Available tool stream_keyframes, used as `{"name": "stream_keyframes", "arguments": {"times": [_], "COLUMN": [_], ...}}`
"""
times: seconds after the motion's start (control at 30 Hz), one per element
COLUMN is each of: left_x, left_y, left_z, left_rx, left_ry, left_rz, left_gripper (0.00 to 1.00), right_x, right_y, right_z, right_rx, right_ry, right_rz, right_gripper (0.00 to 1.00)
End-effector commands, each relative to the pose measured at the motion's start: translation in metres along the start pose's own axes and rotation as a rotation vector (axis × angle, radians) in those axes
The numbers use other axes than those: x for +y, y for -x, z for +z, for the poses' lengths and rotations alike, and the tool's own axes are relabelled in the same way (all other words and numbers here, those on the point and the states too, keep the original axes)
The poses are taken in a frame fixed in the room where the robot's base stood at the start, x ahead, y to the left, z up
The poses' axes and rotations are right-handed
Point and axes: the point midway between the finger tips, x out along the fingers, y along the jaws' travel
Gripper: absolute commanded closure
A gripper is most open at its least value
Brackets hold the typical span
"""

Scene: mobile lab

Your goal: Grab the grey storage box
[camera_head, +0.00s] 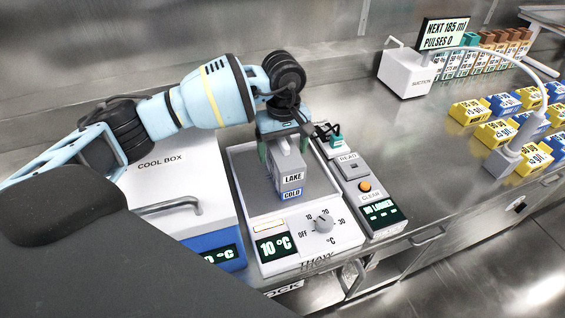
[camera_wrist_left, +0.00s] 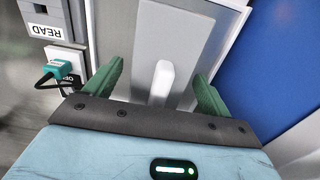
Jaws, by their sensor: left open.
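The grey storage box (camera_head: 289,165) stands upright in the tray of the thaw unit (camera_head: 244,180), with labels reading LAKE and COLD on its front. My left gripper (camera_head: 284,147) is right above it, pointing down. In the left wrist view, the open green fingers of my left gripper (camera_wrist_left: 157,85) lie on either side of the box's white handle (camera_wrist_left: 161,82), with gaps to it. The grey box top (camera_wrist_left: 178,40) shows beyond the handle. The upper rear of the box is hidden by the gripper in the head view. My right gripper is not in view.
A white and blue cool box (camera_head: 165,180) stands left of the thaw unit. A reader (camera_head: 352,168) with a READ label and an orange button stands close on its right. A suction device (camera_head: 408,72) and several coloured blocks (camera_head: 470,111) are farther right, with bare bench between.

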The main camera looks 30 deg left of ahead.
Motion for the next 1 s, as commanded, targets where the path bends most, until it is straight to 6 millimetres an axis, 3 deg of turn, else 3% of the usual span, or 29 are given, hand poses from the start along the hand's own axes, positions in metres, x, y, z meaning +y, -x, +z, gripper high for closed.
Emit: {"name": "stream_keyframes", "arguments": {"times": [0.2, 0.5, 1.0], "left_x": [0.000, 0.000, 0.001], "left_y": [-0.026, -0.030, -0.029], "left_z": [-0.001, -0.001, -0.001], "left_rx": [0.000, 0.000, 0.001], "left_ry": [0.001, 0.000, 0.001], "left_rz": [-0.001, 0.001, 0.002], "left_gripper": [0.17, 0.17, 0.79], "right_x": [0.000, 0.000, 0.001], "right_y": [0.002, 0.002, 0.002], "right_z": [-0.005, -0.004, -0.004], "right_rx": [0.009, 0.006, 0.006], "right_ry": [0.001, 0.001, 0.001], "right_rz": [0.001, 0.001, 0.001], "right_gripper": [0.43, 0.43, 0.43]}}
